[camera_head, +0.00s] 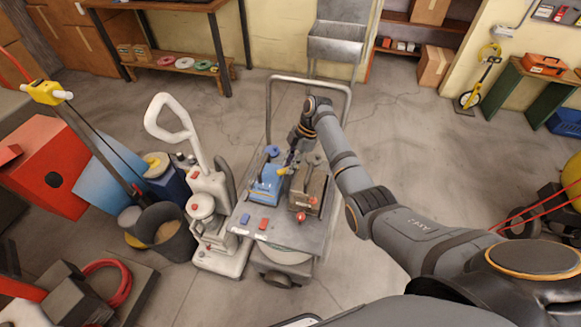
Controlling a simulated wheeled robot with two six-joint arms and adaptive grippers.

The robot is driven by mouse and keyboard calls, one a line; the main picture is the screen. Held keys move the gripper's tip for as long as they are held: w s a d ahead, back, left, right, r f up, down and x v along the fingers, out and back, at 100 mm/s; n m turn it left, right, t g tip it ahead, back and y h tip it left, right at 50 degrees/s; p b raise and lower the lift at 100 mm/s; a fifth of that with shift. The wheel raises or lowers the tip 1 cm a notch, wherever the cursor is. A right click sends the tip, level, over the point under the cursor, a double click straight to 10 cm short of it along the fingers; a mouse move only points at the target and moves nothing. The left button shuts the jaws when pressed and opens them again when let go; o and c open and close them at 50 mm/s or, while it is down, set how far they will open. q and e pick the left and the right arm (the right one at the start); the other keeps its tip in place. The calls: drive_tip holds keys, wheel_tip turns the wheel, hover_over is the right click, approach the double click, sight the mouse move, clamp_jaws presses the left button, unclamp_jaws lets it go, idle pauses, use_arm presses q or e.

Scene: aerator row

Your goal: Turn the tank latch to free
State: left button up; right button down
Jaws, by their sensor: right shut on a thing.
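A grey cart (240,219) stands in the middle of the view and carries a blue tank-like box (264,190) and a brown box (318,184). A small yellow piece (284,171), which looks like the latch, sits at the upper right edge of the blue box. My right gripper (291,160) reaches down over the cart from behind the boxes. Its fingers are shut at the yellow piece. The fingertips are small and partly hidden, so the exact grip and the latch's angle are hard to tell. My left gripper is not in view.
A white upright machine (207,190) stands close left of the cart. The cart's push handle (309,80) rises behind my right gripper. Red and blue pads (264,223) lie at the cart's front. A dark bucket (165,232) is further left. Open floor lies behind the cart.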

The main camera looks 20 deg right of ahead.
drive_tip(key=n+b, duration=0.1)
drive_tip(key=n, duration=0.1)
drive_tip(key=n+g+b, duration=0.2)
drive_tip(key=n+b, duration=0.1)
drive_tip(key=shift+w+a+f+n+h, duration=0.2)
drive_tip(key=shift+w+n+h, duration=0.1)
drive_tip(key=shift+h, duration=0.1)
drive_tip(key=shift+w+r+n+g+h+b, duration=0.1)
drive_tip(key=shift+n+g+h+b, duration=0.2)
drive_tip(key=shift+n+b, duration=0.7)
drive_tip(key=shift+r+n+g+h+b, duration=0.1)
drive_tip(key=shift+n+g+h+b, duration=0.2)
drive_tip(key=shift+n+b, duration=0.65)
drive_tip(key=shift+a+n, duration=0.1)
drive_tip(key=shift+n, duration=0.25)
drive_tip(key=c, duration=1.3)
unclamp_jaws()
